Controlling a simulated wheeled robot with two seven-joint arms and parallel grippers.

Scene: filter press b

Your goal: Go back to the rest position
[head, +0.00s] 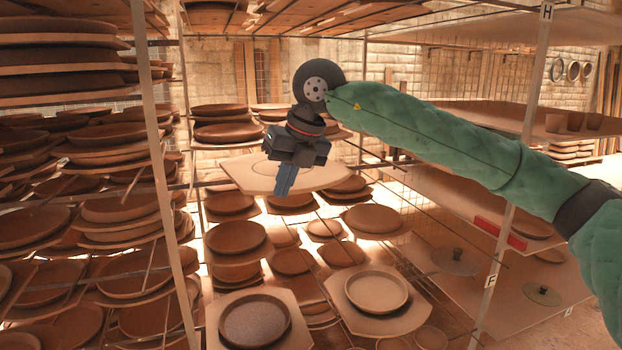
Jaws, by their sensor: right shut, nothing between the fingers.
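My right arm, in a green quilted sleeve, reaches in from the right edge of the head view. Its right gripper (285,182) points down, with the fingers together and nothing between them. I cannot tell whether the fingers touch the board. My left gripper does not show.
Racks with brown plates stand at left and in the middle. An upright post (158,170) and a post marked H and F (515,190) flank the arm. Below are a dark plate (254,320) and a pale plate (376,291) on boards. A red block (499,233) sits at right.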

